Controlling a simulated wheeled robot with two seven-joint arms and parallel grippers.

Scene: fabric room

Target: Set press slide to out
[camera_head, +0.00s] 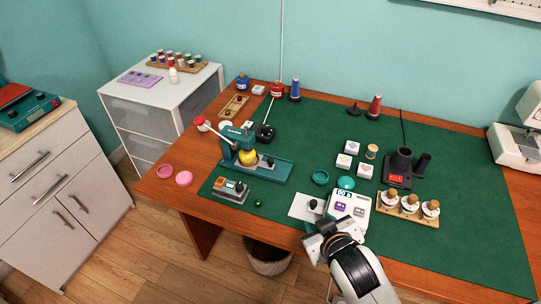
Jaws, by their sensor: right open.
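The teal press (241,143) stands at the left of the green mat, with a long lever ending in a red-and-white knob (201,123). A yellow round part (247,157) sits at its front. Its long base (274,172) reaches to the right and carries a small plate with a dark knob (269,163), which looks like the slide. I cannot tell how far out the slide is. My right gripper (318,227) is open at the mat's front edge, below and right of the press and apart from it. My left gripper is not in view.
A grey box with colored buttons (231,191) lies in front of the press. Corked jars (409,208) stand at right. The mat's right side is clear.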

